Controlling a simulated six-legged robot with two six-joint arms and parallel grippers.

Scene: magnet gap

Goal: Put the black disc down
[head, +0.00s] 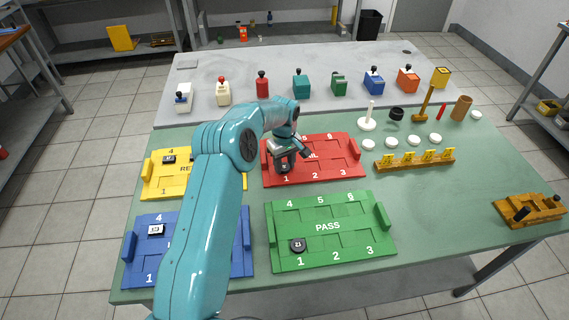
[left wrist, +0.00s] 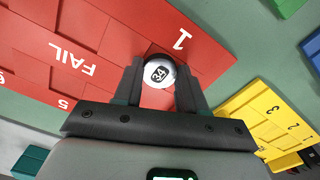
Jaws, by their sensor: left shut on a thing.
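My left gripper (head: 286,156) is over the near left corner of the red FAIL board (head: 335,170), at the space marked 1. It is shut on the black disc (head: 284,168), which carries a label. In the left wrist view the disc (left wrist: 158,73), labelled 34, sits between the two fingertips (left wrist: 161,80) with its top lit pale. The disc is at the space marked 1; I cannot tell whether it touches the board. My right gripper is not in view.
A green PASS board (head: 335,250) holds a labelled black disc (head: 298,245). A blue board (head: 185,262) and a yellow board (head: 152,183) also bear discs, partly hidden by my left arm. Small devices stand along the back. A yellow-hooked rack (head: 415,161) stands at right.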

